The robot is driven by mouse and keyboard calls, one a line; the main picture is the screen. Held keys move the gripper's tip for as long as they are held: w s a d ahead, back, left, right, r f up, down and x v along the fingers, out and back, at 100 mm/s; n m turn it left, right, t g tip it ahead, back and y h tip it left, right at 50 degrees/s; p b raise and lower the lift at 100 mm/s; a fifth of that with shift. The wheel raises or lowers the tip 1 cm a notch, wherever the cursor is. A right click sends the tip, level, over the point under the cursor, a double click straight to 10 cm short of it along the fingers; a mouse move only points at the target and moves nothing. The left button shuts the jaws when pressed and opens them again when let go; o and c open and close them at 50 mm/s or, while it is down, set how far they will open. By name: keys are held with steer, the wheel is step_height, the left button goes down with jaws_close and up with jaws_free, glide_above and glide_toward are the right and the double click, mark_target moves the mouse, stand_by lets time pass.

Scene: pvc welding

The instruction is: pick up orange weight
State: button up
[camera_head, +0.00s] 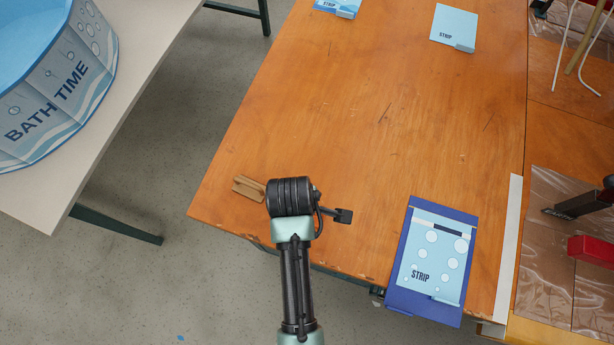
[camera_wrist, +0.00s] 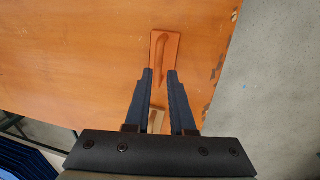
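The orange weight (camera_wrist: 164,50) lies on the wooden table in the wrist view, a flat oblong plate with a raised grip along its middle. My gripper (camera_wrist: 160,74) is open, with its two dark fingertips apart at the near end of the weight. I cannot tell whether they touch it. A pale tan piece (camera_wrist: 155,121) shows between the fingers, lower down. In the head view my wrist hides the fingers. A tan-brown block (camera_head: 246,188) shows just left of my wrist there; I cannot tell whether it is the weight or the tan piece.
The orange-brown table (camera_head: 350,110) is mostly bare, with its worn edge near my arm. A BATH TIME tub (camera_head: 65,85) stands on a pale table at the left.

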steer(key=shift+w+d+f, duration=0.15)
steer(key=shift+f, duration=0.6)
steer(key=shift+w+d+f, duration=0.1)
steer(key=shift+w+f, duration=0.1)
steer(key=shift+f, duration=0.6)
steer(key=shift+w+d+f, duration=0.15)
steer(key=shift+f, duration=0.6)
jaws_close()
steer(key=shift+r, duration=0.1)
